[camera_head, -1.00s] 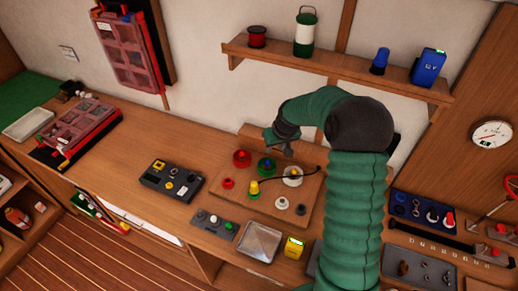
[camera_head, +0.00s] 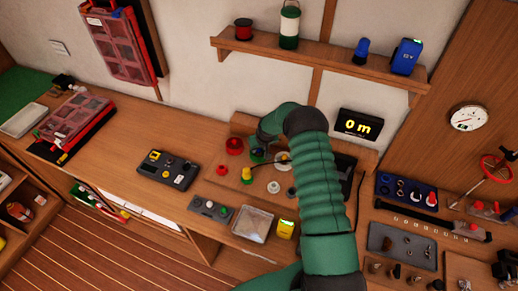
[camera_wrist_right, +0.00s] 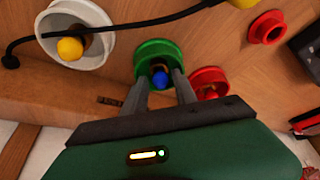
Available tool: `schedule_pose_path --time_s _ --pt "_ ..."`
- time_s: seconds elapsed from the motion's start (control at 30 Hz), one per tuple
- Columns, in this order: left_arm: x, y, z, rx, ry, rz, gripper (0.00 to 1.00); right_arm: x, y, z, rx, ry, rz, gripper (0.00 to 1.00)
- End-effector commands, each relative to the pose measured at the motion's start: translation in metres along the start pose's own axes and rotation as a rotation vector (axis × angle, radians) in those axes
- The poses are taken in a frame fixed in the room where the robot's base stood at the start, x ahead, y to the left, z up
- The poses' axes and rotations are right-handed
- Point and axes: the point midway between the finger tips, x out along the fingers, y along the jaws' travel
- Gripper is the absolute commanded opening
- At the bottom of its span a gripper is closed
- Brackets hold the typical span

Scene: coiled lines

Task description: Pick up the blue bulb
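The blue bulb (camera_wrist_right: 159,79) sits in a round green holder (camera_wrist_right: 158,57) in the right wrist view. My right gripper (camera_wrist_right: 159,76) is open, with one finger on each side of the bulb. I cannot tell whether the fingers touch it. In the head view my right gripper (camera_head: 264,138) points down above the green holder (camera_head: 257,156) on the bench, and the hand and arm largely hide that spot. My left gripper is not in view.
A white holder with a yellow bulb (camera_wrist_right: 70,48) and a black cable (camera_wrist_right: 130,26) lie close by. A red holder (camera_wrist_right: 209,80) stands beside the green one. A display reading "0 m" (camera_head: 360,125) stands behind my arm.

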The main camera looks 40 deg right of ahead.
Motion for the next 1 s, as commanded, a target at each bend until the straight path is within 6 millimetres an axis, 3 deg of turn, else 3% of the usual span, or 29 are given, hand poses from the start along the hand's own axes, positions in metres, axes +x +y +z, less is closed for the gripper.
schedule_pose_path --time_s 0.13,0.4,0.8,1.0 --pt "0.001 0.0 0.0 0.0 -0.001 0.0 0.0 0.0 0.001 0.0 0.0 0.001 0.0 0.34" --pt "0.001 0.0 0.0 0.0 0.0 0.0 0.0 -0.001 0.001 0.001 0.001 0.001 -0.001 0.0" --pt "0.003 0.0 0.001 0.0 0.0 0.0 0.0 -0.002 0.001 0.0 0.001 0.001 0.0 0.0" --pt "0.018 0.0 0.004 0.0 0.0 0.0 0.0 -0.021 0.001 -0.009 0.001 0.005 0.0 0.0"
